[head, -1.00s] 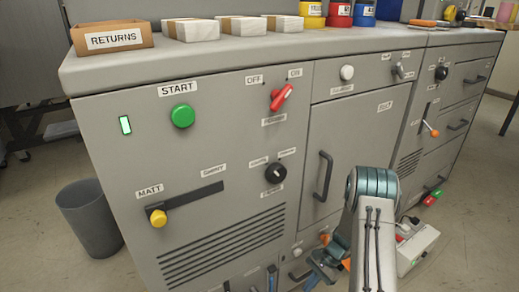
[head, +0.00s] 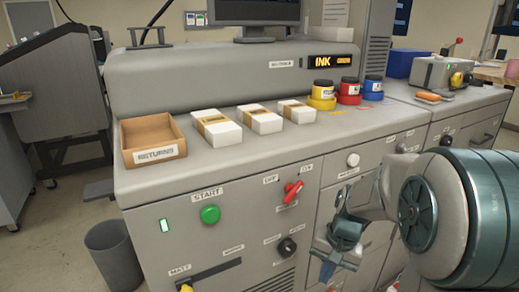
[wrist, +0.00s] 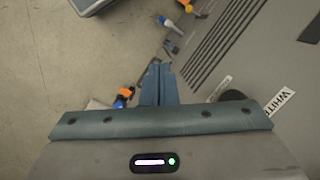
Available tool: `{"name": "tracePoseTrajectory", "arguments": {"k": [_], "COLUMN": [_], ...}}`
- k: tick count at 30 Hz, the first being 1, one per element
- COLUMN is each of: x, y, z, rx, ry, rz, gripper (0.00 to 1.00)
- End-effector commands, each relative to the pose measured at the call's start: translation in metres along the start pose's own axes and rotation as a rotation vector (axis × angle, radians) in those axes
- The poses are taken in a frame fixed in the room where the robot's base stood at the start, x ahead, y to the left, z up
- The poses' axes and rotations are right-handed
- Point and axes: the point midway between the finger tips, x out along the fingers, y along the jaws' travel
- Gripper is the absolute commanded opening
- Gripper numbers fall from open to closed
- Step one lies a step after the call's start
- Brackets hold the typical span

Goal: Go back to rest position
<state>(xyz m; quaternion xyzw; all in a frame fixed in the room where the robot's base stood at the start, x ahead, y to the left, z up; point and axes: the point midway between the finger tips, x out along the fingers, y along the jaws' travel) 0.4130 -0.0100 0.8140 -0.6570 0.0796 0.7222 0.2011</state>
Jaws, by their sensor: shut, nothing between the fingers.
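My gripper (head: 330,268) is at the lower right of the head view, in front of the grey machine's front panel (head: 240,222). My arm's large teal-banded joint fills the right edge there. In the wrist view my gripper's two blue fingers (wrist: 158,84) are together with nothing between them. They point down past the machine's front toward the floor. My gripper appears apart from the panel, though the exact gap is hard to tell.
The machine front carries a green START button (head: 210,214), a red switch (head: 293,190) and a black knob (head: 287,247). A RETURNS box (head: 153,155), white packs (head: 216,129) and ink pots (head: 322,95) stand on top. A grey bin (head: 113,254) stands on the floor at left.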

Motion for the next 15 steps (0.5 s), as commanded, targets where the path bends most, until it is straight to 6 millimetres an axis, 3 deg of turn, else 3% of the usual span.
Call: {"name": "tracePoseTrajectory", "arguments": {"k": [1, 6, 12, 15], "x": [-0.034, -0.095, -0.155, -0.175], "y": [-0.004, -0.006, -0.003, 0.0], "z": [0.014, 0.054, 0.099, 0.117], "rx": [-0.039, -0.155, -0.282, -0.335], "ry": [0.033, 0.126, 0.233, 0.278], "rz": [0.008, 0.039, 0.079, 0.097], "gripper": [0.0, 0.0, 0.0, 0.0]}}
